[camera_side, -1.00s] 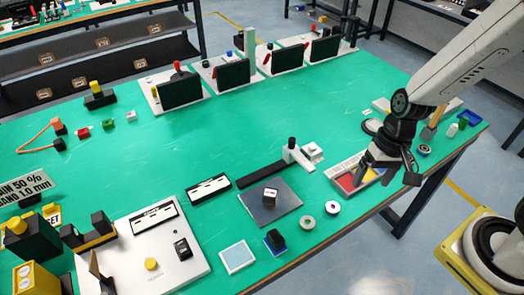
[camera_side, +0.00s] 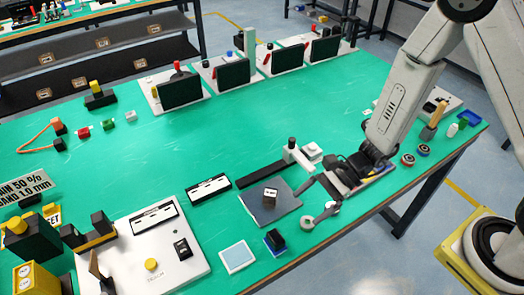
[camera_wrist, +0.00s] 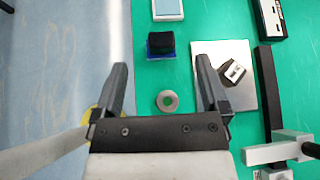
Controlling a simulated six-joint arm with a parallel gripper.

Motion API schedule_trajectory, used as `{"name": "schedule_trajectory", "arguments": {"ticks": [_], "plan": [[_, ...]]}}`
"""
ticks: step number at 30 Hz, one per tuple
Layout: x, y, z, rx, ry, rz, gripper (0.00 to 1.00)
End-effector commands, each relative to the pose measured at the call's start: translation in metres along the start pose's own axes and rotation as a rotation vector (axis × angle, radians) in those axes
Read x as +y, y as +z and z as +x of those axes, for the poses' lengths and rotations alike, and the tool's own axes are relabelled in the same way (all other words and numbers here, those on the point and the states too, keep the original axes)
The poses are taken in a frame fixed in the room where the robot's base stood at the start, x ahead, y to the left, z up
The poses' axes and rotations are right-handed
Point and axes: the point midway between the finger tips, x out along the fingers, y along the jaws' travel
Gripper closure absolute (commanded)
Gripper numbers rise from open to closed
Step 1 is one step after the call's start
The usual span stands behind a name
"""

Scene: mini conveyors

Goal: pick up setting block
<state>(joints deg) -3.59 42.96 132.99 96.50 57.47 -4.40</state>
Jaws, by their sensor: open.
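The setting block, which I take to be the small dark block with a pale marked top (camera_side: 270,195), sits on a grey square plate (camera_side: 262,212). In the wrist view the block (camera_wrist: 231,72) is on the plate (camera_wrist: 238,52), just right of my right finger and outside the jaws. My gripper (camera_side: 309,203) is open and empty, on the right side of the plate in the side view. In the wrist view my gripper (camera_wrist: 162,68) has its right finger overlapping the plate's left edge. Height above the table is hard to tell.
A metal ring (camera_wrist: 167,101) lies between and below the fingers in the wrist view. A black block on a blue base (camera_wrist: 160,44) stands beyond it. A dark bar with a white fitting (camera_side: 292,152) lies behind the plate. The table edge is close.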

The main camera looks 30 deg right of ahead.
Motion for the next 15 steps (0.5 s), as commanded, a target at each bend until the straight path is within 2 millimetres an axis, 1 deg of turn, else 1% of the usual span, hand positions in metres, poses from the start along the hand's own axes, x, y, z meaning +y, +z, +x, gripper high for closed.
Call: {"name": "schedule_trajectory", "arguments": {"ticks": [1, 6, 10, 15], "plan": [[-0.004, -0.004, 0.005, -0.018, -0.037, 0.047, 0.06], [-0.024, -0.018, 0.017, -0.067, -0.187, 0.188, 0.06], [-0.039, -0.034, 0.022, -0.092, -0.311, 0.284, 0.06], [-0.055, -0.058, 0.024, -0.110, -0.470, 0.388, 0.06]]}}
